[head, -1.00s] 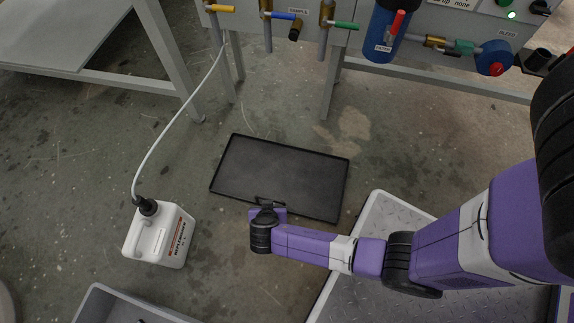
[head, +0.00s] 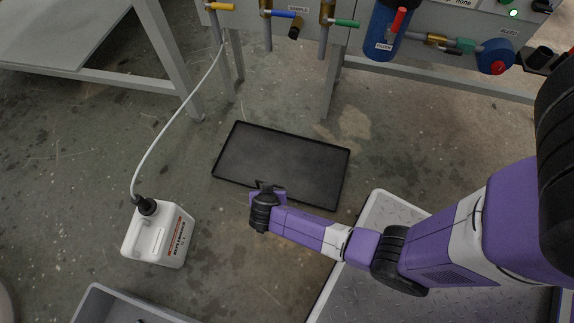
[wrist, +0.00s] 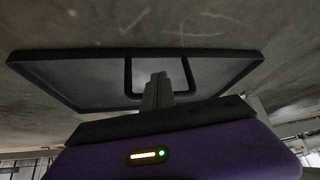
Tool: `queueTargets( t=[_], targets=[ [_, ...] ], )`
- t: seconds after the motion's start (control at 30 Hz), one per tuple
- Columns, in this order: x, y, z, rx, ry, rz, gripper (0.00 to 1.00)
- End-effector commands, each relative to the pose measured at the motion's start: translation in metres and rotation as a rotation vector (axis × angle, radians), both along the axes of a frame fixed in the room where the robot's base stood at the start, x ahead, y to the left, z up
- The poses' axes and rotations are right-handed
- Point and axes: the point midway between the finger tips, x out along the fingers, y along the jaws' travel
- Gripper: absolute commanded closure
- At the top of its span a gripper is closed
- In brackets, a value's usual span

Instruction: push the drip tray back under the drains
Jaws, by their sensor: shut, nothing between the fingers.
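The drip tray (head: 283,160) is a flat black rectangular tray with a low rim, lying on the floor in front of the bench. My gripper (head: 264,187) is at the tray's near edge, left of its middle, and looks in contact with it or very close. The drains (head: 323,45) are vertical pipes under the coloured valves, beyond the tray's far edge.
A white jug (head: 158,235) with a hose (head: 182,108) running up to the bench stands left of the tray. A grey bin (head: 120,305) is at the front left. Bench legs (head: 333,85) stand behind the tray. The floor between tray and bench is clear.

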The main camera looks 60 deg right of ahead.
Motion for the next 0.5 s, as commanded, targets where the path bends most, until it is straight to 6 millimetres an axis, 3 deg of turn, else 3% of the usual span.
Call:
queueTargets(
  t=[0.5],
  targets=[
    [0.016, -0.025, 0.001, 0.000, -0.003, -0.002, 1.00]
  ],
)
